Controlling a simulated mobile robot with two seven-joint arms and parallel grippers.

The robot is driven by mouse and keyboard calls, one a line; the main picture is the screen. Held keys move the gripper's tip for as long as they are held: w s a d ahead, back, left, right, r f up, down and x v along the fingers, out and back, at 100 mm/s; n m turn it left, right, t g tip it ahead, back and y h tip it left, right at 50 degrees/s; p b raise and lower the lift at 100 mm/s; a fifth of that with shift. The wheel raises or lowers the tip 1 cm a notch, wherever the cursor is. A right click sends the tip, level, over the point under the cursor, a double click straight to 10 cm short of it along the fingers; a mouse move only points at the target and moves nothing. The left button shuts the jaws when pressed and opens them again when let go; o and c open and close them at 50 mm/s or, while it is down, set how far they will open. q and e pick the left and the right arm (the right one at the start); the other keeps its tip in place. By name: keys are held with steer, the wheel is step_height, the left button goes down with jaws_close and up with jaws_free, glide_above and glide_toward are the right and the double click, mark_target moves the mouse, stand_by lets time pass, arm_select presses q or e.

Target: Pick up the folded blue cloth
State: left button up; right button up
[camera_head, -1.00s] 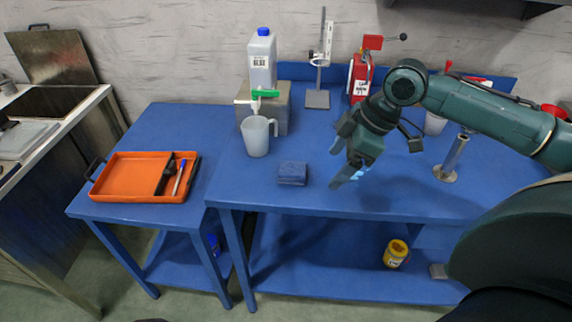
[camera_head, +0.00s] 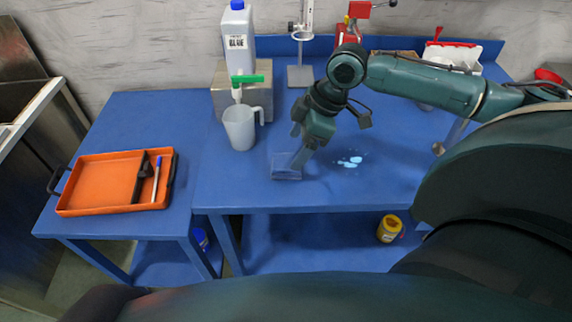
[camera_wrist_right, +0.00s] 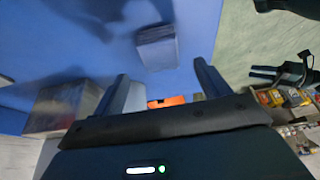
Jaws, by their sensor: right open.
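The folded blue cloth (camera_head: 285,172) lies on the blue bench near its front edge, right of the grey jug (camera_head: 240,128). My right gripper (camera_head: 298,163) points down at the cloth's right side and partly covers it in the head view. In the right wrist view the cloth (camera_wrist_right: 157,47) lies beyond the open fingertips (camera_wrist_right: 161,76), roughly in line with the gap between them. Nothing is between the fingers. The cloth appears apart from them. My left gripper is not in view.
A pale wet patch (camera_head: 350,161) is on the bench right of my gripper. A white bottle (camera_head: 238,35) and a metal block (camera_head: 228,90) stand behind the jug. An orange tray (camera_head: 100,183) is on the left table. A yellow jar (camera_head: 388,230) is on the lower shelf.

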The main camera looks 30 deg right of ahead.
mark_target(287, 162)
steer(key=shift+x, duration=2.7)
steer(key=c, duration=1)
